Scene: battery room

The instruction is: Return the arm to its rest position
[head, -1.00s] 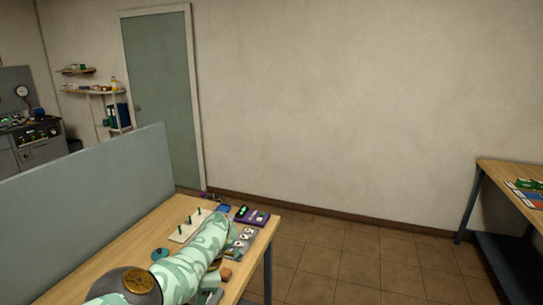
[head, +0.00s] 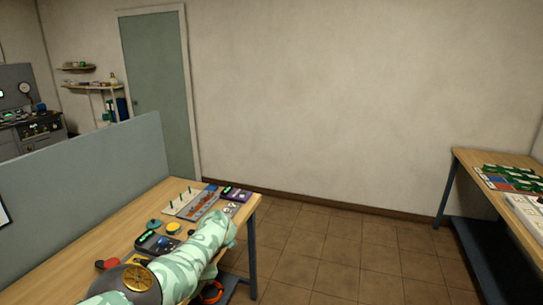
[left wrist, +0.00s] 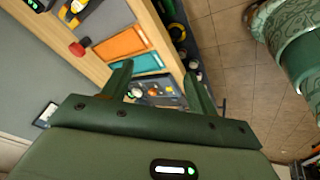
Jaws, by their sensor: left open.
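My left arm (head: 205,250) reaches from the bottom of the head view along the right edge of the wooden workbench (head: 85,238). Its gripper is hidden there. In the left wrist view, my left gripper (left wrist: 157,84) is open, with two dark green fingers apart and nothing held between them. Bench items, including a grey panel with small parts (left wrist: 155,88), show beyond the fingers; I cannot tell the distance. My right gripper is in neither view.

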